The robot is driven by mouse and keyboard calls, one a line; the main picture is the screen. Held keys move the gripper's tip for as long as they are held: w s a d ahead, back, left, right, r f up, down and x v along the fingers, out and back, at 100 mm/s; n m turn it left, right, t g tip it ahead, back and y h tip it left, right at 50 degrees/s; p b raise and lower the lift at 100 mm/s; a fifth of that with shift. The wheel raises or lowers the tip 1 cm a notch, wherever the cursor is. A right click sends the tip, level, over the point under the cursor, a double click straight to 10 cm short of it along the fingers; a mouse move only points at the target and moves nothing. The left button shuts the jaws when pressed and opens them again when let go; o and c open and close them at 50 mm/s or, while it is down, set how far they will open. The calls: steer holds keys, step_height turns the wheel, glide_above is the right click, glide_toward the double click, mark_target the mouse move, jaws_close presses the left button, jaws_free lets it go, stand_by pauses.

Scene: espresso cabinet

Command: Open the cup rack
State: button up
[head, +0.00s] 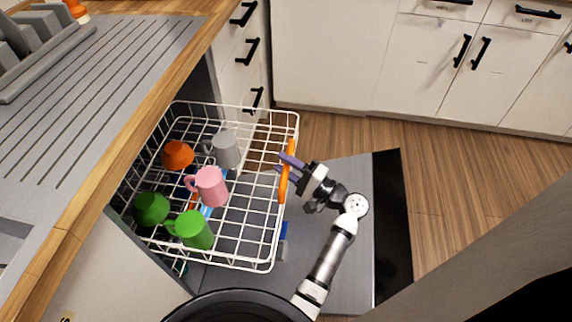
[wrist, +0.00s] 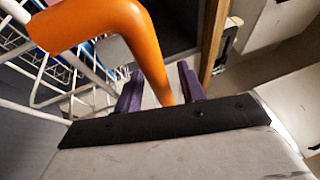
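The cup rack (head: 250,265) is a white wire basket extending out from under the counter, with an orange handle (head: 284,188) along its right side. It holds an orange cup (head: 177,155), a grey mug (head: 225,151), a pink mug (head: 210,187) and green cups (head: 194,231). My gripper (head: 284,163) is at the handle, its purple fingers reaching across it. In the wrist view, the handle (wrist: 125,25) is large and runs down between the two spread fingers of my gripper (wrist: 162,88). The fingers look apart, and firm contact cannot be made out.
A lowered grey door panel (head: 350,250) lies below the rack and my arm. The counter with a grooved drainer (head: 100,75) is at the left. White drawers (head: 232,65) stand behind the rack, more cabinets (head: 430,65) at the back. Wooden floor (head: 450,190) at the right is clear.

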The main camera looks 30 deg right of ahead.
steer(key=b+v, duration=0.1)
steer(key=v, duration=1.3)
steer(key=shift+b, duration=0.35)
